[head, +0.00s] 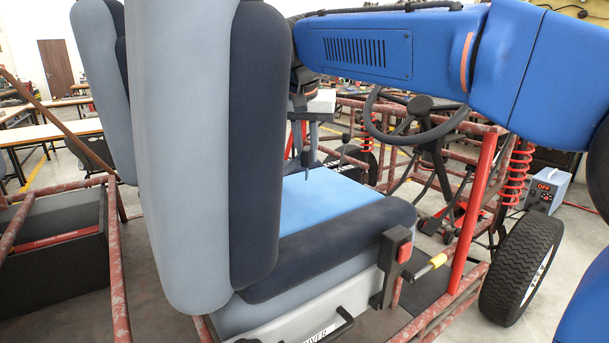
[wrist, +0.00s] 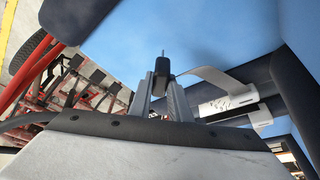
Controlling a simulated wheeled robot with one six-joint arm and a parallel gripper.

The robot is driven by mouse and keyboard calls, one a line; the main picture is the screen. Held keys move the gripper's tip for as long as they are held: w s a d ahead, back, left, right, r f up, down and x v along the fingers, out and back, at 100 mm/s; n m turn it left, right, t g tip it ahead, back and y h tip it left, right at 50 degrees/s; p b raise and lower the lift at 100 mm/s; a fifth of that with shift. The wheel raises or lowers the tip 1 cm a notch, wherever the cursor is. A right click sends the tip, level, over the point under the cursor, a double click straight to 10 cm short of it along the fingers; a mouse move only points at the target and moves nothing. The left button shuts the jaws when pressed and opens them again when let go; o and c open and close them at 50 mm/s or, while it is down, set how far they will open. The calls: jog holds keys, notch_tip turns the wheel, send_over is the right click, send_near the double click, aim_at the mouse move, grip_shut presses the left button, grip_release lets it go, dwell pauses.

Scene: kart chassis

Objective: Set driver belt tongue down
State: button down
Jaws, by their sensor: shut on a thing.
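My gripper (wrist: 165,92) is shut on the belt tongue (wrist: 161,66), a small dark piece with a thin tip pointing away from the wrist. In the head view my gripper (head: 308,150) hangs over the blue cushion of the driver seat (head: 325,200), beside the dark bolster of its backrest. The tongue's tip appears a little above the cushion; the exact gap is unclear. The backrest hides part of my wrist.
The tall grey backrest (head: 185,130) stands left of my gripper. A steering wheel (head: 415,125) and the red frame tube (head: 475,210) are to the right. In the wrist view a pale marked strip (wrist: 228,102) lies right of the fingers. The cushion's middle looks clear.

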aim_at(307, 171)
jog(key=shift+f, duration=2.7)
jog(key=shift+f, duration=0.1)
jog(key=c, duration=1.6)
grip_release()
jog(key=shift+c, duration=0.2)
jog(key=v, duration=1.2)
